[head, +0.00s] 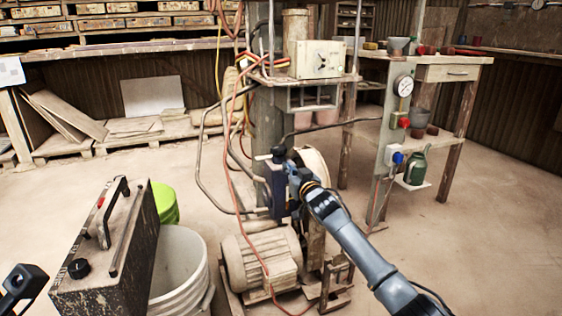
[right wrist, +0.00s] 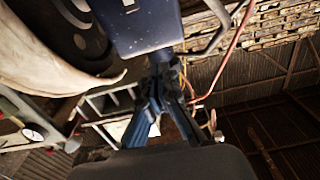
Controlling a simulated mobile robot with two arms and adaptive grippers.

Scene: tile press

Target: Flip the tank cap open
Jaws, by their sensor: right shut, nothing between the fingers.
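A narrow dark blue tank (head: 271,190) stands upright on the machine in the middle of the head view. A small black cap (head: 279,153) sits on its top and looks closed. My right gripper (head: 292,174) is at the tank's right side, a little below the cap. In the right wrist view its blue fingers (right wrist: 160,66) meet at the tips with nothing between them, close to the dark blue tank wall (right wrist: 150,25). I cannot tell whether they touch the tank. The cap is not clear in the wrist view.
A motor (head: 262,259) sits below the tank, with hoses and bent pipes around it. A pale wheel (head: 314,166) is just behind my right gripper. A black box (head: 115,265) and a white bucket (head: 180,262) stand at lower left. Floor at right is clear.

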